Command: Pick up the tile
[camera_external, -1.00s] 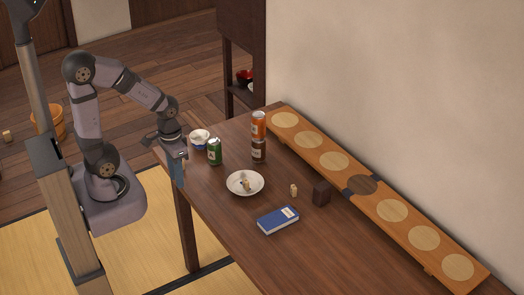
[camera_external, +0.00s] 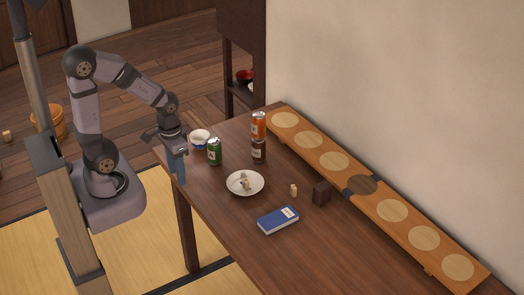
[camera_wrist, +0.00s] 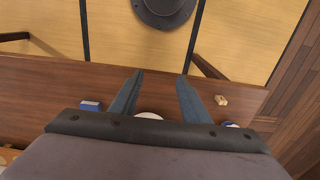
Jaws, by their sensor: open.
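A small pale tile-like block (camera_wrist: 221,100) sits near the table edge, right of my fingers in the wrist view. In the external view my gripper seems to hide it. My gripper (camera_external: 179,178) is open and empty at the table's left edge; the wrist view shows its two blue-grey fingers (camera_wrist: 160,76) apart with nothing between the tips. Another small pale piece (camera_external: 246,184) lies on the white plate (camera_external: 233,191), and one more (camera_external: 293,190) stands on the table right of it. I cannot tell which piece is the tile.
A green can (camera_external: 214,152) and a blue-and-white bowl (camera_external: 199,138) stand close to my gripper. A blue book (camera_external: 278,219), a dark block (camera_external: 321,193) and a long board (camera_external: 427,260) lie farther right. The front-right table is clear.

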